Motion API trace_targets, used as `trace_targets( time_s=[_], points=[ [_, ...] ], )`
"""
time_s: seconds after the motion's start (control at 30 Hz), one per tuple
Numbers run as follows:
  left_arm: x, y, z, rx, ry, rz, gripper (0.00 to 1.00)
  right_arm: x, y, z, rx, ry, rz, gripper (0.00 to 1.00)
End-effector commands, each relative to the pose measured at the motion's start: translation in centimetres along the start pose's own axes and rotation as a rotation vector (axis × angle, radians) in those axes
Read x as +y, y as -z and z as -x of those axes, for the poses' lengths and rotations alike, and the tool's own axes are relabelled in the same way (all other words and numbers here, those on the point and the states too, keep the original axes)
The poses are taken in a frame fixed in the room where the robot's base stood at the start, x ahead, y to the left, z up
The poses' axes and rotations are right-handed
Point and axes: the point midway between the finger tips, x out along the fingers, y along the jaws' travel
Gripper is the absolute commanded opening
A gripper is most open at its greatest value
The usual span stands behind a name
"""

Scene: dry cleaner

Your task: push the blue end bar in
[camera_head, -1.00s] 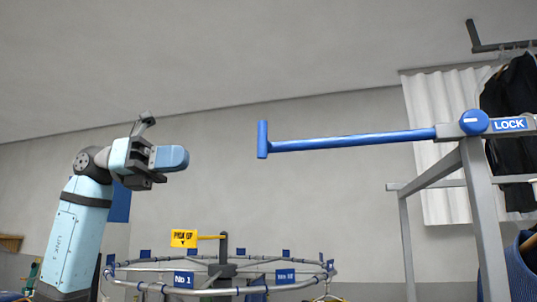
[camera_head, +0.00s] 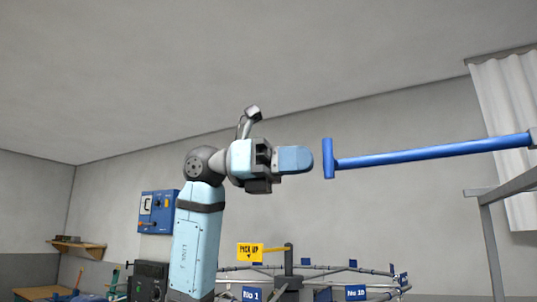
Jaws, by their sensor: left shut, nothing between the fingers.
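The blue end bar (camera_head: 328,159) is a short upright piece on the left end of a long blue rod (camera_head: 430,154). The rod runs right to a grey rack frame. My left gripper (camera_head: 306,160) is shut and empty, with its blue fingertips pointing right at the end bar. A small gap shows between the fingertips and the bar, at about the same height in the picture. My right gripper is not in view.
A round rail (camera_head: 330,272) with numbered blue tags and a yellow pick-up sign (camera_head: 250,252) stands below. A grey rack frame (camera_head: 490,205) and a white curtain (camera_head: 505,120) are at the right. A blue control panel (camera_head: 157,212) is on the wall at left.

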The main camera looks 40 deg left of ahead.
Motion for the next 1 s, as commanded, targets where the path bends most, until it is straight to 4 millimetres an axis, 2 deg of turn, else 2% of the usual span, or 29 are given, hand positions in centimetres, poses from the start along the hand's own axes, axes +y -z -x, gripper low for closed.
trace_targets(
  time_s=[0.17,0.67,0.87,1.0],
  points=[
    [0.0,-0.1,-1.2,0.0,0.001,0.0,0.0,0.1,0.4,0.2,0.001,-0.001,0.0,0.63],
    [-0.1,0.0,-1.9,0.001,0.001,-0.001,0.0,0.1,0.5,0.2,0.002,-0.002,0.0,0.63],
    [-0.8,-0.1,-5.0,0.002,0.002,-0.001,0.0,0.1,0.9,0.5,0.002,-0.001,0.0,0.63],
    [-1.6,-0.1,-8.9,0.002,0.003,-0.004,0.0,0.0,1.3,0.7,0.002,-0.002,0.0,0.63]
  ],
)
